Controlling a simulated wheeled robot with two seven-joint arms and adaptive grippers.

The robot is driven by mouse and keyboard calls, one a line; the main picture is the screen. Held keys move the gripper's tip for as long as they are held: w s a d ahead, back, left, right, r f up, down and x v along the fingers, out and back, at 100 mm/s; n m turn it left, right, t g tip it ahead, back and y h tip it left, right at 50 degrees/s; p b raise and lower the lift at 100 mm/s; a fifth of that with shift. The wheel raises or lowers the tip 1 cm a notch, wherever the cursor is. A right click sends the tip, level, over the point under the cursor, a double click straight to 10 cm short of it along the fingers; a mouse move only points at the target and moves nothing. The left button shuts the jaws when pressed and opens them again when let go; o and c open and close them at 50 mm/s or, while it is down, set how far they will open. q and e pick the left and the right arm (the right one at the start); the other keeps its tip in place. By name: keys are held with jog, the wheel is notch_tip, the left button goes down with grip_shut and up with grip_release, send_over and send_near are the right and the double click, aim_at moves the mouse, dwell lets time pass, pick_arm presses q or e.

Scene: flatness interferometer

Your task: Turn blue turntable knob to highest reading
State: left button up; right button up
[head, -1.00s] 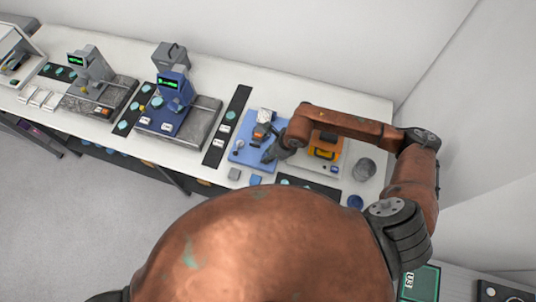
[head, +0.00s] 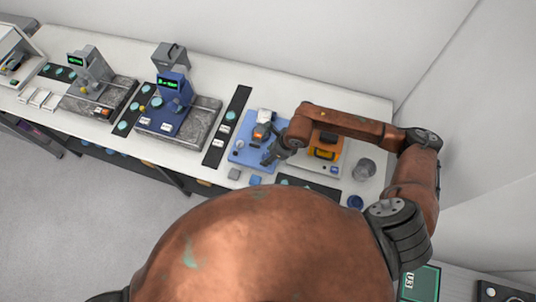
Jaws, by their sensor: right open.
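A blue flat base (head: 244,158) stands on the right part of the white bench, with a small grey-and-orange device on it. A small pale round part (head: 239,143) shows near its left edge; I cannot tell whether it is the turntable knob. My right gripper (head: 267,159) is open and dark, low over the front right part of this base. It hides what lies under it, and I cannot tell whether it touches anything. No reading is legible on this unit. My left gripper is not in view.
A blue instrument (head: 173,84) and a grey instrument (head: 90,66) with green displays stand to the left. A black strip (head: 228,125) with round pieces lies left of the blue base. An orange unit (head: 328,148) and a grey cylinder (head: 364,168) stand right.

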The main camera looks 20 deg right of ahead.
jog(key=v, duration=0.6)
jog(key=shift+d+r, duration=0.2)
jog(key=shift+r, duration=0.15)
jog(key=shift+s, duration=0.15)
